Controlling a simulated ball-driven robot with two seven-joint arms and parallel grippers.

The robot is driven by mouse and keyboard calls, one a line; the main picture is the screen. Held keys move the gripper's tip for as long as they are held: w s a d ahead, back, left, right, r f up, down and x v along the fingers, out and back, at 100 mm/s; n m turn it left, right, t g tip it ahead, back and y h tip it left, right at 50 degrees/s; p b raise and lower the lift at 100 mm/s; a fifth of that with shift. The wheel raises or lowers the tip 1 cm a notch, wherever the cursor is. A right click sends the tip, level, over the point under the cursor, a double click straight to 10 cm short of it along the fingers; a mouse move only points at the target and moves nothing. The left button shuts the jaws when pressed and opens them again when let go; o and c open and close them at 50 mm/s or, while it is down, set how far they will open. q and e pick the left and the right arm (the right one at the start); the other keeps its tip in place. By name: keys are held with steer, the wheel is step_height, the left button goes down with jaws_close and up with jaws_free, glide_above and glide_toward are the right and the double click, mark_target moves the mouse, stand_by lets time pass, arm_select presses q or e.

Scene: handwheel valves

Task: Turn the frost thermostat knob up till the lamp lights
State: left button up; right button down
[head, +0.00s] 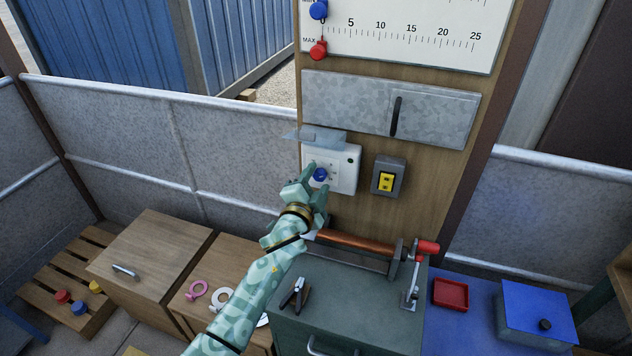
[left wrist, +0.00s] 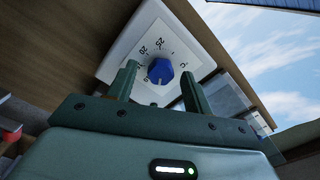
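The frost thermostat is a white box (head: 345,177) on the wooden post, also seen close in the left wrist view (left wrist: 135,37). Its blue knob (head: 320,174) sits on a dial, and the left wrist view shows the knob (left wrist: 160,71) with numbers such as 20 and 25 around it. A small lamp (head: 350,160) at the box's upper right looks dark and unlit. My left gripper (left wrist: 159,69) is open, with one finger on each side of the knob; gaps show, and I cannot tell any contact. My right gripper is not in view.
A clear flap (head: 315,135) stands out above the thermostat. A grey switch box with a yellow rocker (head: 386,181) is to its right. A grey panel with a black handle (head: 390,108) is above. A green cabinet (head: 340,300) carries a copper roller and pliers below.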

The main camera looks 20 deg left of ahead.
arm_select(q)
steer(key=shift+s+r, duration=0.1)
steer(key=shift+s, duration=0.2)
steer(key=s+p, duration=0.2)
steer(key=s, duration=0.3)
steer(key=shift+s+a, duration=0.1)
steer(key=shift+s, duration=0.15)
